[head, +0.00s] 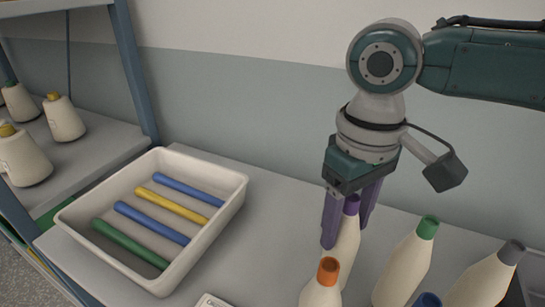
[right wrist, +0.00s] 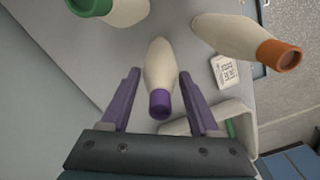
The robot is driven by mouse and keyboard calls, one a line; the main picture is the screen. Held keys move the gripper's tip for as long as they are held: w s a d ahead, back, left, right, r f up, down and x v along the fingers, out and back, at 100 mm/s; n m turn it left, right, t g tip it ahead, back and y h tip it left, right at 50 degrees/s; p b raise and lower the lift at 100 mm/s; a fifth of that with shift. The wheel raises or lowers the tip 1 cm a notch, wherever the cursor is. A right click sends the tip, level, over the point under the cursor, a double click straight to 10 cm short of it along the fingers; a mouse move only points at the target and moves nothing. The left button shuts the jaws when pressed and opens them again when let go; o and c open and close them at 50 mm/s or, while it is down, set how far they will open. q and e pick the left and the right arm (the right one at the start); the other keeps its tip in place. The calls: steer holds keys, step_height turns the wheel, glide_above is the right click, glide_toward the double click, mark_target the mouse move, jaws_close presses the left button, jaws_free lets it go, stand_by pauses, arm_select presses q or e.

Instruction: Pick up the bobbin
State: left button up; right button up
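A cream bobbin with a purple top (head: 346,246) stands on the table below my right gripper (head: 347,232). The gripper is open, with its purple fingers pointing down on either side of the bobbin's upper part. In the right wrist view the same bobbin (right wrist: 161,62) lies between the two fingers (right wrist: 161,72), with a visible gap on each side. Its lower part is partly hidden in the head view by the orange-topped bobbin (head: 321,292). My left gripper is not in view.
Green-topped (head: 405,268) and grey-topped (head: 483,282) bobbins stand close on the right; a blue top (head: 427,300) shows at the bottom edge. A white tray (head: 66,216) with several coloured rods is at left. A label card (right wrist: 224,71) lies nearby. Shelves hold more bobbins (head: 63,119).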

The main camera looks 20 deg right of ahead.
jaws_close()
stand_by(0.7)
